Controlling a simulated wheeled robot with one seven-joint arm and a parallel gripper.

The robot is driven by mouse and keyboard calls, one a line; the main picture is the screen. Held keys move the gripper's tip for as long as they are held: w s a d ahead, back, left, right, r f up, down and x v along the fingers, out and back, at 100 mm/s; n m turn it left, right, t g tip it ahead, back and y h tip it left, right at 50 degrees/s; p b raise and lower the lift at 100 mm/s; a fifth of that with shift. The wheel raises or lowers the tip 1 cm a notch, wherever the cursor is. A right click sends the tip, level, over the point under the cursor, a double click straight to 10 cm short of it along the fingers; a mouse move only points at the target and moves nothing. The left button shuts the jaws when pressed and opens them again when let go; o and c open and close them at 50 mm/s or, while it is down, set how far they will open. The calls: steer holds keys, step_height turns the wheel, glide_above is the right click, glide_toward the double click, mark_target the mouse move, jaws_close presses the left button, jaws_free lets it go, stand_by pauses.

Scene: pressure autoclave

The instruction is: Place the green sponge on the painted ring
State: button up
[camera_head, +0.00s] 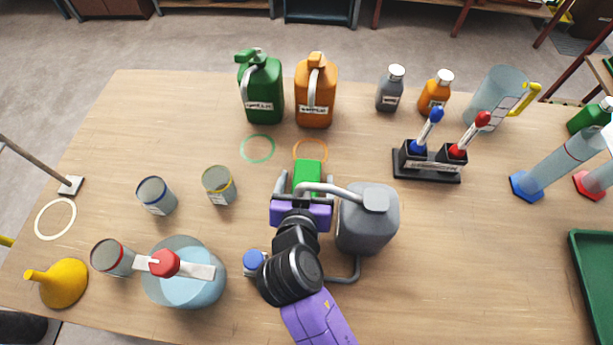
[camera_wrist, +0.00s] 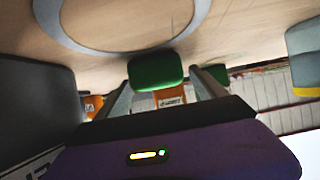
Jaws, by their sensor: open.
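The green sponge (camera_head: 307,174) stands between the fingers of my gripper (camera_head: 307,186). My gripper is open, with a finger on each side of the sponge and small gaps beside it. The wrist view also shows the sponge (camera_wrist: 155,72) between the spread fingers (camera_wrist: 163,92). An orange painted ring (camera_head: 310,139) lies just beyond the sponge, its near part hidden. A green ring (camera_head: 257,136) lies to its left and a white ring (camera_head: 38,222) at the far left. The wrist view shows a greyish ring (camera_wrist: 125,50) on the tabletop, nearer me than the sponge.
A grey canister (camera_head: 366,225) stands close right of my gripper, its spout reaching across it. A yellow-rimmed can (camera_head: 218,188) stands to the left. Green (camera_head: 262,92) and orange (camera_head: 316,98) jugs stand behind the rings. A pen-like holder (camera_head: 430,168) is farther right.

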steer(key=shift+w+f, duration=0.35)
steer(key=shift+w, duration=0.3)
steer(key=c, duration=1.5)
steer(key=shift+s, duration=0.1)
steer(key=shift+c, duration=0.2)
